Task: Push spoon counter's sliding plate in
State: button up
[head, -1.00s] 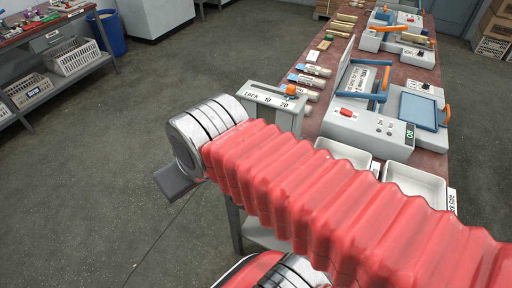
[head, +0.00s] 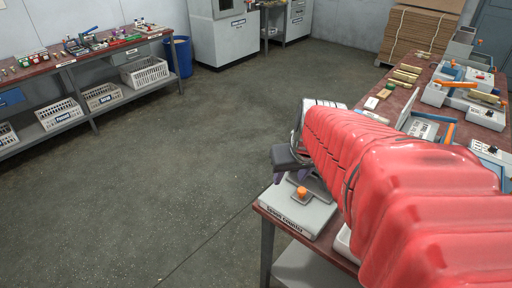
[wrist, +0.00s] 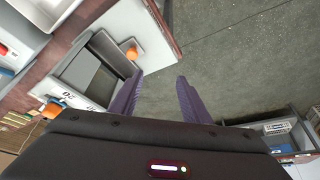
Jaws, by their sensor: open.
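The spoon counter (head: 302,217) is a pale grey box on the near left corner of the right bench. An orange knob (head: 302,192) stands on a grey plate on its top; the knob also shows in the wrist view (wrist: 131,53). In the wrist view a dark grey recessed area (wrist: 88,75) lies beside that plate, with a scale and another orange piece (wrist: 52,109) at the end. My gripper (head: 291,176) is over the counter's far part. Its purple fingers (wrist: 160,76) are apart and empty, with the left one near the recessed area. My arm hides part of the counter.
The right bench (head: 388,101) carries several wooden pieces and grey devices, partly behind my arm. A left bench (head: 68,62) holds tools and white baskets. A blue bin (head: 178,56) and cardboard stack (head: 415,38) stand at the back. The floor (head: 180,170) between is clear.

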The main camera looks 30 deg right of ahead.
aim_at(303, 191)
jog(key=d+f+m, duration=0.1)
jog(key=d+f, duration=0.1)
jog(key=d, duration=0.5)
jog(key=shift+s+d+g, duration=0.2)
jog(key=shift+s+g, duration=0.1)
jog(key=shift+s, duration=0.1)
jog(key=shift+f, duration=0.1)
jog(key=shift+x, duration=6.85)
jog(key=shift+d, duration=0.15)
jog(key=shift+c, duration=0.6)
grip_shut()
